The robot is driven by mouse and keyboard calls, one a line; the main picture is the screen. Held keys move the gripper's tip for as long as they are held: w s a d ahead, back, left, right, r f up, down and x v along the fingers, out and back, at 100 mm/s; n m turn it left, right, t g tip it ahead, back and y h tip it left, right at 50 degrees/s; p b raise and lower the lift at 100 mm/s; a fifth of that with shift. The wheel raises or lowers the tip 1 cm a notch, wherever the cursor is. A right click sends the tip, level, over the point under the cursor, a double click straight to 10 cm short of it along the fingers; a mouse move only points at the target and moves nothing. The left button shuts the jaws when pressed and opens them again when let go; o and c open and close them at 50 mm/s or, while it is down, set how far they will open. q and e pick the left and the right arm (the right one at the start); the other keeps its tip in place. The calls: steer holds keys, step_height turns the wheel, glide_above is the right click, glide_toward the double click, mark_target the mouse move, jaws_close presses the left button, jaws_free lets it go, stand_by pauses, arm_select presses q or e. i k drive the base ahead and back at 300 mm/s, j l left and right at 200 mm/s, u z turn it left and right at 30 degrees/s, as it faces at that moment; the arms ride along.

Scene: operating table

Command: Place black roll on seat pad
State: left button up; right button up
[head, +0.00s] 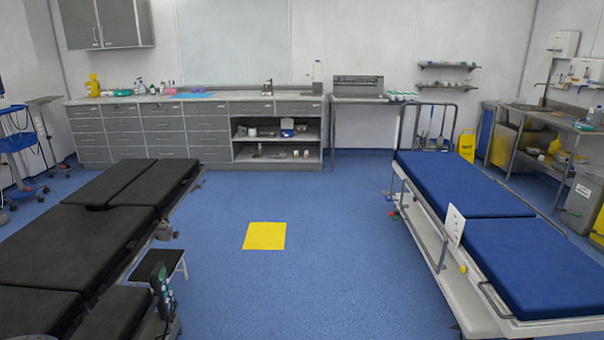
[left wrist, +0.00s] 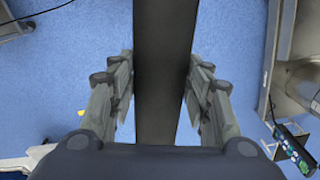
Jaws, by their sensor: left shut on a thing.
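My left gripper (left wrist: 161,75) shows in the left wrist view, with its fingers on both sides of a long black roll (left wrist: 163,25). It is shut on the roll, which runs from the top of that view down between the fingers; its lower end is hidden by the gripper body. Blue floor shows below it. The operating table with black pads (head: 60,243) stands at the left in the head view. Several pads lie along it, and I cannot tell for sure which is the seat pad. Neither gripper shows in the head view.
A hand control (head: 161,287) hangs at the operating table's right side. A yellow square (head: 265,236) lies on open floor. A blue-padded bed (head: 540,262) stands at the right. Grey drawer cabinets (head: 200,130) line the back wall. Floor between the tables is clear.

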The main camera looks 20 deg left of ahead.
mark_target(88, 232)
steer(key=i+j+u, duration=0.3)
steer(key=i+u, duration=0.15)
steer(key=i, duration=0.35)
steer(key=i+u, duration=0.45)
steer(key=i, duration=0.3)
steer(key=i+l+u, duration=0.15)
steer(key=i+u, duration=0.25)
steer(key=i+l+u, duration=0.4)
steer(key=i, duration=0.15)
steer(key=i+l+u, duration=0.3)
steer(key=u, duration=0.15)
steer(key=i+l+u, duration=0.4)
steer(key=i+l, duration=0.05)
steer(key=l, duration=0.1)
